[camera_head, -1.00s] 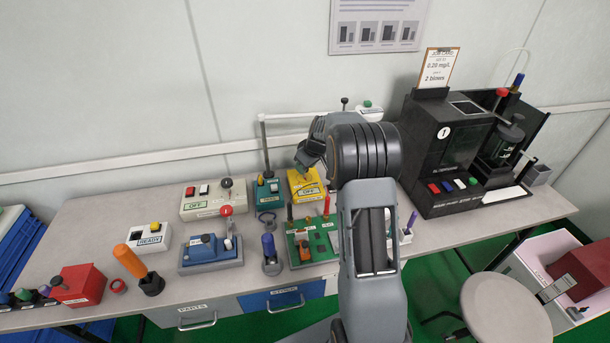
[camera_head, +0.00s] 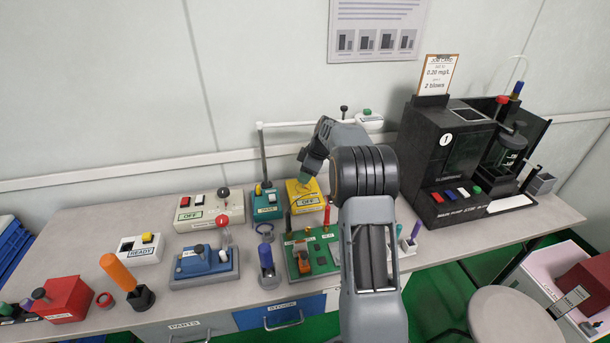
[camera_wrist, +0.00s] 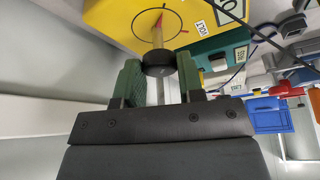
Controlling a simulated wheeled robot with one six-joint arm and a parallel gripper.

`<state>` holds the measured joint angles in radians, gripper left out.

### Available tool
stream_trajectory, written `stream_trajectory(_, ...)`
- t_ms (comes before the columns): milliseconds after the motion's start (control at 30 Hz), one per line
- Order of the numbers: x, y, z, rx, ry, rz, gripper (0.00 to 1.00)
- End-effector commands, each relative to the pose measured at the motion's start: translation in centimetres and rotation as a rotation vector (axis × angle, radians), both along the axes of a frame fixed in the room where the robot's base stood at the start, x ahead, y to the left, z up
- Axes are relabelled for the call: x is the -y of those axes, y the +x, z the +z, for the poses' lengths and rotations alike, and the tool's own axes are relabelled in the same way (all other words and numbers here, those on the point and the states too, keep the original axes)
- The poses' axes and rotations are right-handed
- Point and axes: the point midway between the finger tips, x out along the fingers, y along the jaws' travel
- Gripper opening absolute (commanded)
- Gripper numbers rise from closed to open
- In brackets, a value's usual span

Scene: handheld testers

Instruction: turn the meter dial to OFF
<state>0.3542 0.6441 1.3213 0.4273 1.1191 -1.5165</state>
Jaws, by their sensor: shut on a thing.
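The yellow meter (camera_head: 299,203) stands on the table near the middle, with an OFF label on its front. In the wrist view, its yellow face (camera_wrist: 115,18) shows a dark circle, a red pointer mark, a VOLT label and part of a larger label cut off by the edge. The black dial knob (camera_wrist: 158,64) sits on a shaft between the green fingers of my gripper (camera_wrist: 160,82). The gripper is shut on the knob. In the head view my gripper (camera_head: 308,172) reaches down onto the meter from above, and the knob is hidden.
A teal tester (camera_head: 266,203) stands close left of the meter. A green board with red posts (camera_head: 313,255) lies in front. A grey-white switch box (camera_head: 207,212) is farther left. A large black analyser (camera_head: 450,165) stands at the right.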

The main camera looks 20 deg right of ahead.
Motion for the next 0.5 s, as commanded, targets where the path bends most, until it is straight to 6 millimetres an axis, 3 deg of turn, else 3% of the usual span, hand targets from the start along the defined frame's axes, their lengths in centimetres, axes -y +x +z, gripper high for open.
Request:
stream_trajectory(467, 0.0, 0.0, -0.03, -0.001, -0.001, 0.01, 0.12)
stream_trajectory(500, 0.0, 0.0, -0.03, -0.001, -0.001, 0.01, 0.39)
